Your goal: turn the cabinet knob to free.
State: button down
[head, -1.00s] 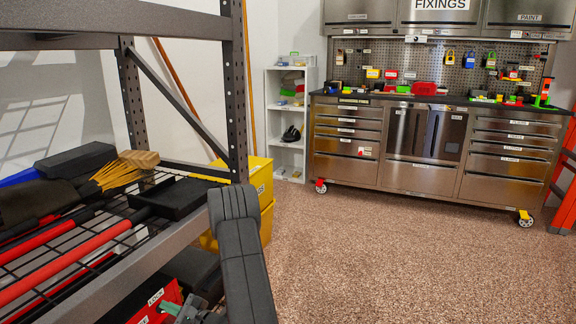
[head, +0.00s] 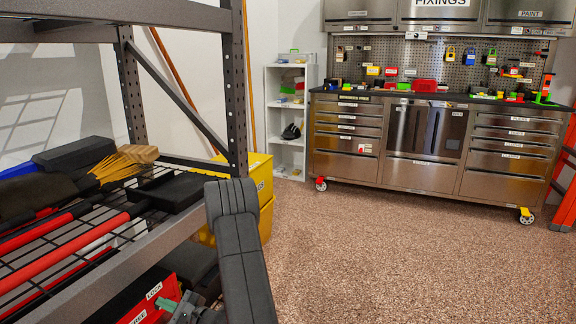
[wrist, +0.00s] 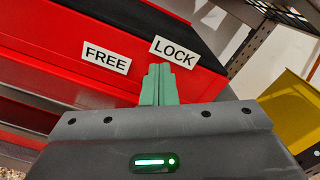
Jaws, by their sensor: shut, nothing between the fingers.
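The red cabinet (wrist: 60,60) fills the upper left of the wrist view, tilted. It carries a white FREE label (wrist: 106,58) on the left and a white LOCK label (wrist: 174,52) on the right. The green fingers of my gripper (wrist: 158,85) are shut and empty, in front of the red face just below and between the labels. I cannot make out the knob; my fingers or gripper body may hide it. In the head view the red cabinet (head: 166,290) sits low at the bottom, under the shelf, with my gripper (head: 186,303) beside it.
A steel rack shelf (head: 120,262) with tools on it stands above the red cabinet. An upright rack post (head: 236,90) and yellow bins (head: 262,180) are close to my arm. The speckled floor is open to the right, up to the steel toolchest (head: 430,145).

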jog(key=shift+s+a+f+b, duration=0.15)
jog(key=shift+s+f+b, duration=0.15)
jog(key=shift+b, duration=0.85)
jog(key=shift+s+r, duration=0.1)
jog(key=shift+r, duration=0.05)
jog(key=shift+s+a+r, duration=0.1)
jog(key=shift+s+r, duration=0.05)
jog(key=shift+r, duration=0.05)
jog(key=b+v, duration=0.1)
jog(key=v, duration=0.5)
jog(key=shift+b, duration=0.3)
jog(key=shift+r, duration=0.1)
